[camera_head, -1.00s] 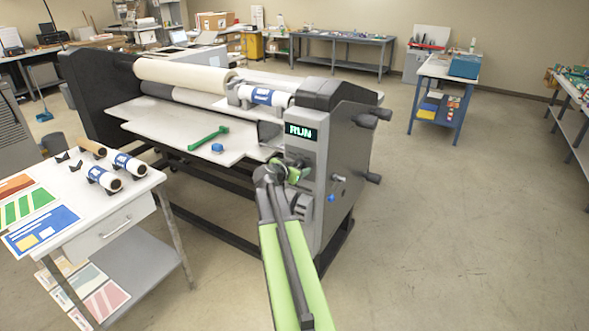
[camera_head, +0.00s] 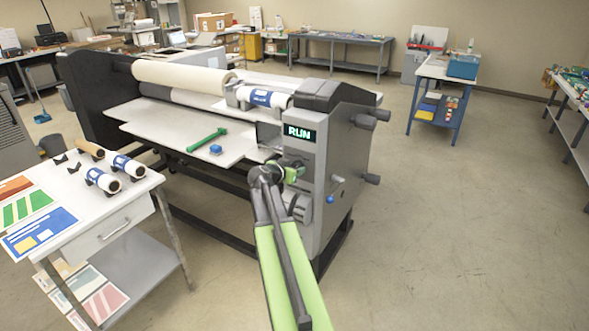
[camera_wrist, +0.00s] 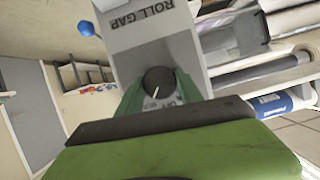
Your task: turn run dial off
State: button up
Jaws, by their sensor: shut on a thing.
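The laminator (camera_head: 337,150) stands in the middle of the head view, with its control panel facing me. Its small screen (camera_head: 300,133) reads RUN in green. My gripper (camera_head: 293,172) is at the panel just below the screen, and its green jaws hide the dial there. In the wrist view, the round black run dial (camera_wrist: 158,81) shows a white pointer line, with OFF and RUN lettering beside it. My green fingers (camera_wrist: 158,90) stand on either side of the dial and are shut on it.
A larger knob (camera_head: 299,206) sits below my gripper, and a blue-tipped lever (camera_head: 331,198) is to its right. The ROLL GAP label shows in the wrist view. A white cart (camera_head: 110,218) with rolls and prints stands at left. The floor at right is clear.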

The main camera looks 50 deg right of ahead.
jog(key=shift+w+a+f+n+g+h+b, duration=0.1)
jog(key=shift+n+g+h+b, duration=0.25)
jog(key=shift+n+g, duration=0.7)
jog(key=shift+w+n+g+h+b, duration=0.1)
jog(key=shift+n+g+h+b, duration=0.4)
jog(key=shift+n, duration=0.85)
jog(key=shift+g+y, duration=0.25)
jog(key=o, duration=1.4)
jog(key=p+v, duration=0.5)
jog(key=v, duration=1.2)
jog(key=shift+a+p, duration=0.2)
jog(key=shift+p, duration=0.15)
